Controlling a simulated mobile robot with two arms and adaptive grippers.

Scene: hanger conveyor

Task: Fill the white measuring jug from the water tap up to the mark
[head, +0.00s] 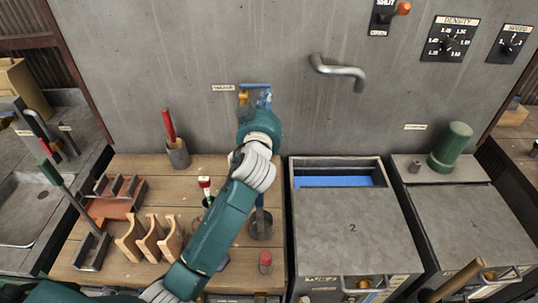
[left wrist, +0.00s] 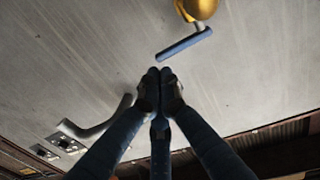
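The water tap has a brass body (head: 243,98) and a blue lever (head: 256,86), set on the grey wall behind the bench. In the left wrist view the blue lever (left wrist: 185,45) and the brass part (left wrist: 203,8) lie beyond the fingertips. My left gripper (head: 265,100) is raised at the tap, close to the lever. Its fingertips (left wrist: 160,74) are together, with no object seen between them, and a small gap shows to the lever. I cannot make out the white measuring jug; my arm covers part of the bench below the tap. My right gripper is not in view.
On the wooden bench (head: 165,270) are a cup with a red-handled tool (head: 178,152), wooden pieces (head: 150,238), a dark pot (head: 261,226) and a red-topped item (head: 265,262). A metal spout (head: 338,72) projects from the wall at right, above the grey bin (head: 352,245).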

